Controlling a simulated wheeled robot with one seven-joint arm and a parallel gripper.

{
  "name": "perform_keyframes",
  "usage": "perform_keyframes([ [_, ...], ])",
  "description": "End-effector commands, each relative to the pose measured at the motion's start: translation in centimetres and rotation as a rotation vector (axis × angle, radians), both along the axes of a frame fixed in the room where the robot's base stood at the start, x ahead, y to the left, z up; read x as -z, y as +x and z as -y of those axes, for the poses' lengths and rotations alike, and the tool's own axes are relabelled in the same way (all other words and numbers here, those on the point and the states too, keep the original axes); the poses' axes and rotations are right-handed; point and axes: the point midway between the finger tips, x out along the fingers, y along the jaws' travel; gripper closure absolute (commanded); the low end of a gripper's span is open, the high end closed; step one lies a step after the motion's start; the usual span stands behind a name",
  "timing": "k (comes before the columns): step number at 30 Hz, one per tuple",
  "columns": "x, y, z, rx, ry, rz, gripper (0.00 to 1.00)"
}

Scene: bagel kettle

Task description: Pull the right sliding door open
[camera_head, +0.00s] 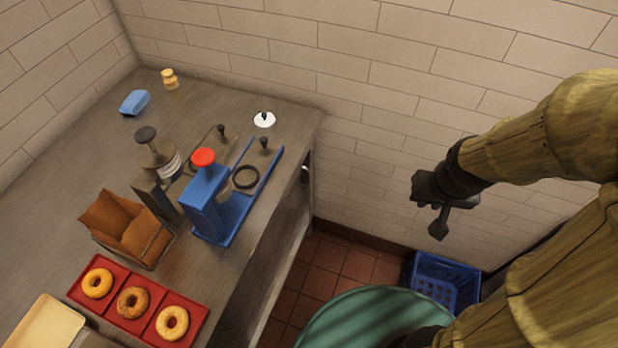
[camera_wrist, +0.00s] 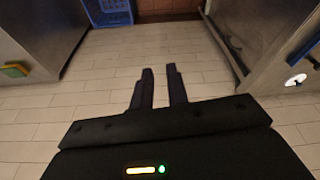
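The counter's front face (camera_head: 272,275) is seen at a steep angle in the head view, so the sliding doors on it are hard to make out. A small dark handle-like part (camera_head: 305,173) shows near its far end. In the wrist view a long upright bar or edge (camera_wrist: 226,45) runs along the cabinet front at the right; I cannot tell whether it is the right door's handle. My gripper (camera_head: 438,220) is in the air before the tiled wall, well to the right of the counter. In the wrist view its fingers (camera_wrist: 161,70) are apart, with nothing between them.
A blue crate (camera_head: 441,282) stands on the red tile floor (camera_head: 335,268) by the wall. A green round surface (camera_head: 365,315) is at the bottom. The counter carries a blue stand (camera_head: 207,205), a red donut tray (camera_head: 190,338) and a white bell-like disc (camera_head: 264,119).

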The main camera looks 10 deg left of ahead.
Motion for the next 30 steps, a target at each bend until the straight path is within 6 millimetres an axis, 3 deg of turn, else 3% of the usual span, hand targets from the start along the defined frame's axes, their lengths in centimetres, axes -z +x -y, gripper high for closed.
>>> perform_keyframes([
  [1, 2.3, 0.8, 0.0, -0.017, -0.006, 0.022, 0.84],
  [6, 7.7, 4.6, -1.0, -0.106, -0.024, 0.143, 0.84],
  [18, 19.2, 12.7, -5.4, -0.336, 0.001, 0.464, 0.84],
  [30, 29.8, 17.1, -11.9, -0.535, 0.132, 0.781, 0.84],
])
